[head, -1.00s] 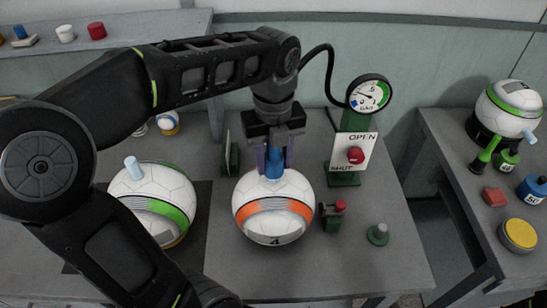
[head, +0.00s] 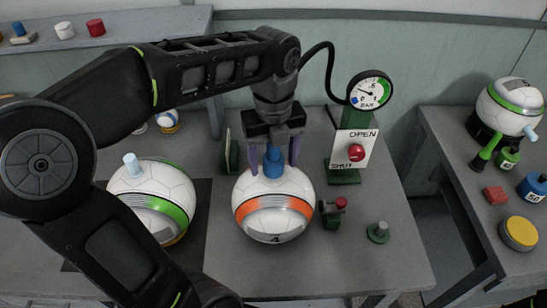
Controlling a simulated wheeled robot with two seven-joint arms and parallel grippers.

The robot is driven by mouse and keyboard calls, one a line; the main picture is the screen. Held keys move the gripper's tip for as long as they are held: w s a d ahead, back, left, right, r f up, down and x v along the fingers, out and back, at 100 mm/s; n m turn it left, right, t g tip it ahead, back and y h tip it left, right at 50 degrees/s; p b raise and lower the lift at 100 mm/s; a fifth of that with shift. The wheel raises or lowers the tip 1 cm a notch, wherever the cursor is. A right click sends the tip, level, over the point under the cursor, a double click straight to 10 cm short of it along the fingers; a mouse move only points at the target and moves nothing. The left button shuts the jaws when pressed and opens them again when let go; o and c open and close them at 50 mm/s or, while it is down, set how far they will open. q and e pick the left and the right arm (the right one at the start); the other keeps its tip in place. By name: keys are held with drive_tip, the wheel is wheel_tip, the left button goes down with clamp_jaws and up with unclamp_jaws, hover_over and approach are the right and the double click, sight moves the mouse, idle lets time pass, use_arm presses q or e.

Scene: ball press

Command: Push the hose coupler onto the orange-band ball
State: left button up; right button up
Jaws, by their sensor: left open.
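The orange-band ball (head: 273,221) is white with an orange band and the number 4, and stands on the middle table. The blue hose coupler (head: 273,162) is upright on top of the ball; I cannot tell how deep it sits. My left gripper (head: 273,158) points down over the ball, its purple fingers spread on either side of the coupler, apart from it. My right gripper is not in view.
A green-band ball (head: 178,205) with a pale peg stands at left. A gauge (head: 369,90) and an OPEN/SHUT panel (head: 357,135) with a red knob stand behind at right. A small green clamp (head: 332,212) and a green weight (head: 378,232) stand right of the orange-band ball.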

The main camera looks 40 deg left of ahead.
use_arm(q)
wheel_tip(320, 180, up, 2)
drive_tip(key=shift+r, duration=0.15)
wheel_tip(320, 180, up, 5)
drive_tip(key=p, duration=0.3)
drive_tip(key=shift+r+p, duration=0.35)
drive_tip(key=shift+p, duration=0.2)
drive_tip(key=shift+f, duration=0.15)
